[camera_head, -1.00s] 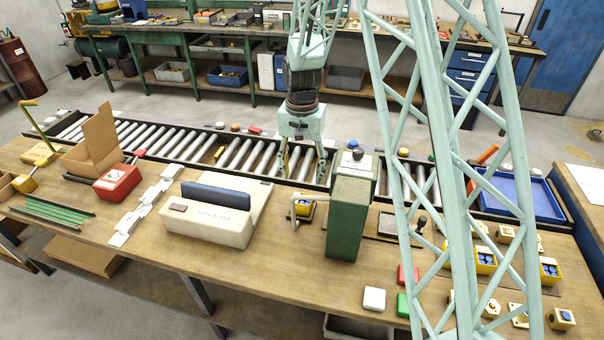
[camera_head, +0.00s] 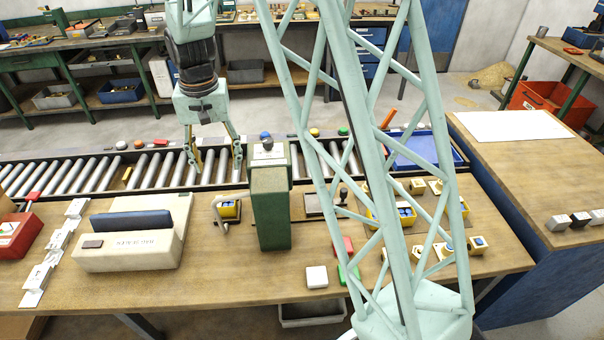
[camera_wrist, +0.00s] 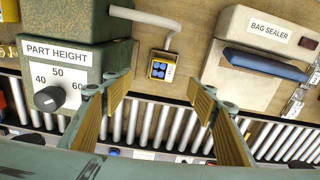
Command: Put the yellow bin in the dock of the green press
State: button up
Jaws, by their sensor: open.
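The green press (camera_head: 270,205) stands on the bench; in the wrist view its body (camera_wrist: 65,35) carries a "PART HEIGHT" dial. A small yellow bin (camera_head: 229,210) holding blue pieces sits just left of the press, beside a bent grey pipe. It also shows in the wrist view (camera_wrist: 161,66), beyond my fingertips and between them. My gripper (camera_head: 215,165) is open and empty above the roller conveyor, behind that bin; its spread fingers also show in the wrist view (camera_wrist: 160,92). Another yellow bin (camera_head: 374,217) with blue pieces stands right of the press, partly behind a lattice frame.
A cream bag sealer (camera_head: 135,240) stands left of the bin. The roller conveyor (camera_head: 90,180) runs along the bench's back edge. A blue tray (camera_head: 428,150) lies at its right end. White (camera_head: 316,277), red and green blocks lie in front of the press.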

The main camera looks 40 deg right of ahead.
jog(key=s+r+n+t, duration=0.2)
jog(key=s+r, duration=1.6)
jog(key=r, duration=0.2)
jog(key=s+r+n, duration=0.1)
jog(key=s+r, duration=0.2)
jog(key=s, duration=0.9)
jog(key=s+r+n+t, duration=0.1)
jog(key=s+r+n, duration=0.1)
jog(key=s, duration=0.9)
jog(key=shift+s+r, duration=0.4)
jog(key=shift+r, duration=0.05)
jog(key=shift+r, duration=0.1)
jog(key=shift+t, duration=0.3)
